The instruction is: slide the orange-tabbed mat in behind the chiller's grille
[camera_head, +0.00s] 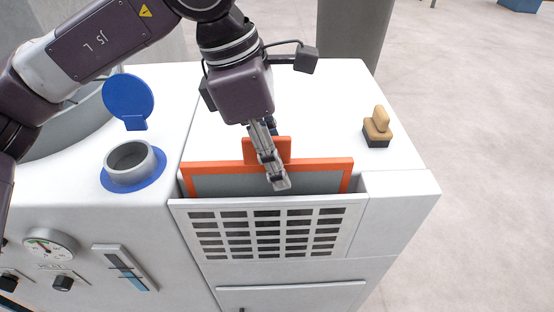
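The mat (323,181) has an orange border, a grey face and an orange tab (283,147) at the middle of its top edge. It stands in the opening behind the chiller's white grille (268,232), with its top edge and tab above the grille's rim. Its lower part is hidden. My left gripper (278,184) comes down from above at the tab. The finger I see crosses in front of the tab and the grey face. Whether another finger is behind the tab is hidden, so I cannot tell its grip. My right gripper is out of view.
A filler neck (131,160) with a raised blue cap (129,98) stands left of the opening. A gauge (49,246) and knobs are on the front at lower left.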

